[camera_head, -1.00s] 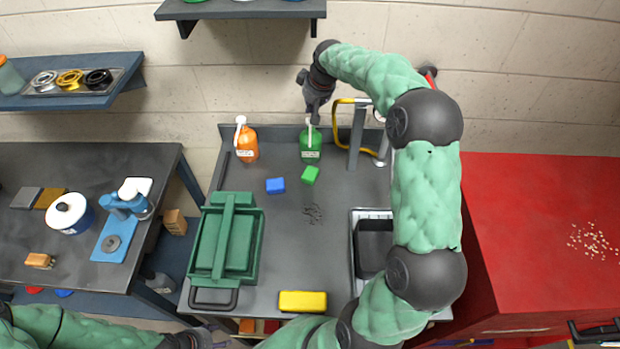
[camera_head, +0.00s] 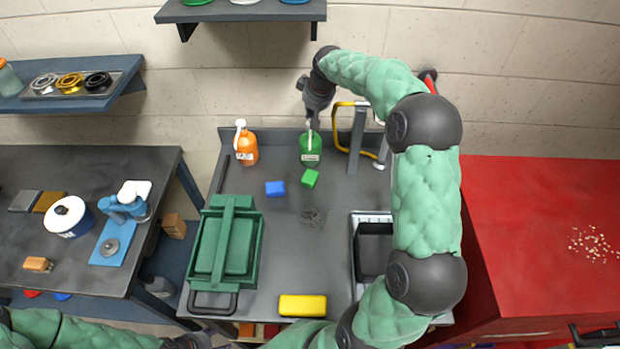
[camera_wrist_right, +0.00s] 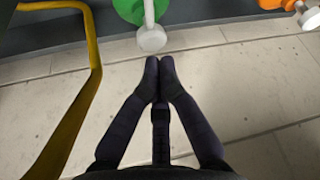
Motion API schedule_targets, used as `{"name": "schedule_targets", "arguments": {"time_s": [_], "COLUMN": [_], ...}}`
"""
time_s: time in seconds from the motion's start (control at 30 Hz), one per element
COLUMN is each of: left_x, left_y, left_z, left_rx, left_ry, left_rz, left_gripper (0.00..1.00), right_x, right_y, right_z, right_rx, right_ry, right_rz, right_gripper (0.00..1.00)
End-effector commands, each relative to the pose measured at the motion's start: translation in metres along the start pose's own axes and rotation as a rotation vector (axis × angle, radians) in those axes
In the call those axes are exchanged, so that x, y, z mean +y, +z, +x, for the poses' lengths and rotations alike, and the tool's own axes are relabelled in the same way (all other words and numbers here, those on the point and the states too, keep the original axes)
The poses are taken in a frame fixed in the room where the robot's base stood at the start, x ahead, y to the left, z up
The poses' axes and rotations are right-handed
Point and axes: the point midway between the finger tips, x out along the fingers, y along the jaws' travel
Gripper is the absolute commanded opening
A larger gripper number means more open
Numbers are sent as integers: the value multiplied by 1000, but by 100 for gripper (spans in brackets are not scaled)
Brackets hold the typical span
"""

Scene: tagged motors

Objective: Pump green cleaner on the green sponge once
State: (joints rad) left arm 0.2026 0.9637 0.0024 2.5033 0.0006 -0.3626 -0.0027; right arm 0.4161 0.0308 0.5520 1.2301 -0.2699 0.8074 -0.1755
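The green cleaner bottle (camera_head: 311,158) with a white pump stands at the back of the grey worktop; its white pump head shows in the right wrist view (camera_wrist_right: 152,39). The green sponge (camera_head: 310,179) lies just in front of the bottle, apart from the spout as far as I can see. My right gripper (camera_head: 313,118) points down at the pump top from above and behind. In the right wrist view its fingertips (camera_wrist_right: 159,72) are together and empty, close to the pump head; contact is unclear. My left gripper (camera_head: 195,340) is at the bottom edge, its fingers unclear.
An orange pump bottle (camera_head: 246,149) stands left of the green one. A blue sponge (camera_head: 275,188) lies beside the green sponge. A green toolbox (camera_head: 203,255) and yellow sponge (camera_head: 303,306) are nearer.

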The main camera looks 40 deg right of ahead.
Motion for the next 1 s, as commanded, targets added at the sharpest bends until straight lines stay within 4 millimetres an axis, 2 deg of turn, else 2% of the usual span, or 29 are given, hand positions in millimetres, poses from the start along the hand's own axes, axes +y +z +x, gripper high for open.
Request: {"name": "schedule_targets", "arguments": {"time_s": [0.5, 1.0], "left_x": [0, -3], "left_y": [0, 0], "left_z": [1, 9], "left_rx": [0, 0], "left_ry": [0, 0], "left_rz": [0, 0], "left_gripper": [57, 57], "right_x": [0, 0], "right_y": [0, 6], "right_z": [1, 14], "right_rx": [0, -1], "right_ry": [0, 0], "right_rz": [0, 0], "right_gripper": [0, 0]}}
